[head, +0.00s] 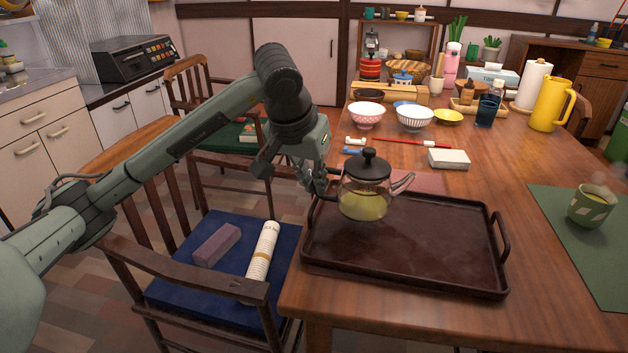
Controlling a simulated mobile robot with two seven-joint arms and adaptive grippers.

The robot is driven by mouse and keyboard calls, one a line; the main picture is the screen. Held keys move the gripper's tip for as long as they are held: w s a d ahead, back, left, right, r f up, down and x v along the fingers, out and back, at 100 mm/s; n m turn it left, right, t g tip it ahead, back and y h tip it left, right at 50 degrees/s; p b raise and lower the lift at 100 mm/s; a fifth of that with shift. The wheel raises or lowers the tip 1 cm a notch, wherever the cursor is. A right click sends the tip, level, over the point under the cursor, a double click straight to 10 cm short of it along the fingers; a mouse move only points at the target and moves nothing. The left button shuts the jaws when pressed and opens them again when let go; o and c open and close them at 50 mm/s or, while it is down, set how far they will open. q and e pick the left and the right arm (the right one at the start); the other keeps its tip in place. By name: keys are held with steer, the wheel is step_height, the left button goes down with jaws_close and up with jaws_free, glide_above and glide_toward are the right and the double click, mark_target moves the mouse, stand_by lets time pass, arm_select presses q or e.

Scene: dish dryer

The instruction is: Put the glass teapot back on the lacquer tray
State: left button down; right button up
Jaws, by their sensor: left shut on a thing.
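The glass teapot (362,203) has a black lid and holds yellow-green liquid. It is upright over the back left part of the dark lacquer tray (440,262), with its spout to the right. I cannot tell whether its base touches the tray or hangs just above it. My left gripper (322,190) is shut on the teapot's handle side, at the left. The fingertips are partly hidden around the handle. My right gripper is not in view.
A green cup (591,205) stands on a green mat (560,215) at the right. A white box (448,158), red chopsticks and bowls (415,118) lie behind the tray. A chair with a blue cushion (185,285) stands at the left. The tray's front and right are clear.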

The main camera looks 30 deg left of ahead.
arm_select(q)
steer(key=c, duration=2)
jaws_free()
steer(key=shift+f, duration=0.1)
steer(key=shift+o, duration=1.9)
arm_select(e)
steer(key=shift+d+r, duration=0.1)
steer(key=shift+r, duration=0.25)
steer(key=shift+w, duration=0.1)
arm_select(q)
steer(key=shift+r, duration=0.2)
steer(key=shift+s+r+p, duration=0.15)
steer(key=shift+r+p, duration=0.3)
steer(key=shift+r, duration=0.3)
steer(key=v, duration=1.1)
steer(key=shift+p, duration=0.35)
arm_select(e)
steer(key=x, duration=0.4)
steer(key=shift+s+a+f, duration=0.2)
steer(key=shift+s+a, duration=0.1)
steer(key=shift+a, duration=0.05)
